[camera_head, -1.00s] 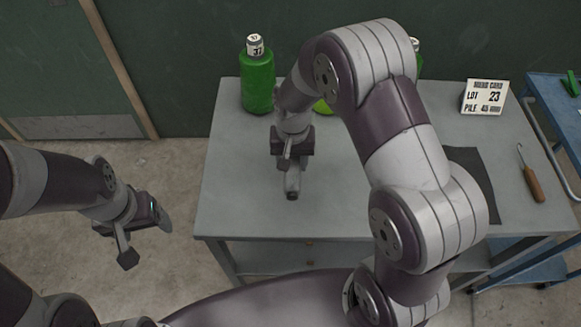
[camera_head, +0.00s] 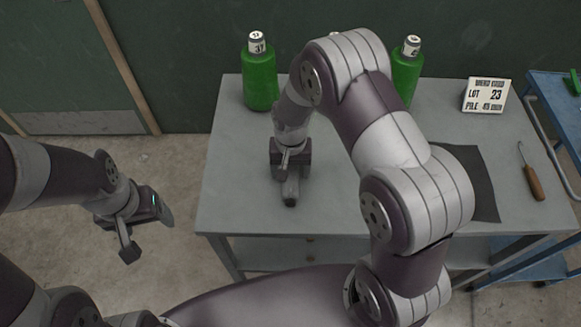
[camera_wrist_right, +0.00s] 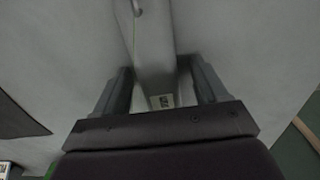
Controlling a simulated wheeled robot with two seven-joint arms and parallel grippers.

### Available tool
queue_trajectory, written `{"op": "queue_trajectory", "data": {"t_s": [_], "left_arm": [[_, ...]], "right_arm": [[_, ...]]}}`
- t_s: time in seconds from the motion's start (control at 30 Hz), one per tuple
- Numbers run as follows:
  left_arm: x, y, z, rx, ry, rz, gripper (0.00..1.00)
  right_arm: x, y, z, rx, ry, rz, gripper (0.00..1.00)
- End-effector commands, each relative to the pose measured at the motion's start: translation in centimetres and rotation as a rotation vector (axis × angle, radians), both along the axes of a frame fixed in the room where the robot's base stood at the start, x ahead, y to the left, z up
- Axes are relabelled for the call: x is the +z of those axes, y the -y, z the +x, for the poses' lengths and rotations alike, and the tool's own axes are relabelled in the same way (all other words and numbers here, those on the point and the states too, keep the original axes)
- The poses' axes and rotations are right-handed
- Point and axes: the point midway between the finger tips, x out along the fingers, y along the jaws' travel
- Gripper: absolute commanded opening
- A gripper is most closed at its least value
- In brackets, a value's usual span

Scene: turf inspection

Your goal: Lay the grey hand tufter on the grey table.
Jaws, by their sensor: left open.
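The grey hand tufter (camera_head: 290,192) is a small grey body below my right gripper (camera_head: 288,172), over the left half of the grey table (camera_head: 240,205). In the right wrist view the tufter (camera_wrist_right: 152,45) runs between the two fingers of the right gripper (camera_wrist_right: 160,85), with a thin metal loop near its far end. The right gripper appears shut on it. I cannot tell whether the tufter touches the tabletop. My left gripper (camera_head: 147,233) is open and empty, off the table's left side above the floor.
Green bottle-shaped cones (camera_head: 260,85) and (camera_head: 406,75) stand at the table's back. A lot card (camera_head: 486,95), a dark mat (camera_head: 478,185) and a wooden-handled hook (camera_head: 532,180) are on the right. A blue cart (camera_head: 550,90) stands beyond. The table's front left is clear.

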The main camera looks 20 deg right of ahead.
Motion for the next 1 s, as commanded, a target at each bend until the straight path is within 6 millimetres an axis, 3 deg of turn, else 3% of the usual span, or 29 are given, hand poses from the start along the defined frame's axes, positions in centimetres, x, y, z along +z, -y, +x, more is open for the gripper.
{"op": "queue_trajectory", "data": {"t_s": [0.17,0.5,0.7,0.77,1.0], "left_arm": [[0.0,0.0,0.0,0.0,0.0,0.0,0.77],[-1.1,0.0,0.0,0.0,0.0,0.0,0.77],[-1.2,0.0,0.0,0.0,0.0,0.0,0.77],[-1.2,0.0,0.0,0.0,0.0,0.0,0.77],[-1.2,0.0,0.0,0.0,0.0,0.0,0.77]], "right_arm": [[1.0,0.0,0.1,0.0,0.002,0.0,0.73],[9.4,0.0,0.1,0.0,0.005,0.001,0.73],[12.2,0.2,-0.2,0.007,0.003,0.0,0.73],[12.6,0.8,-1.3,0.034,0.014,0.001,0.73],[13.2,4.4,-9.8,0.237,0.098,-0.007,0.73]]}}
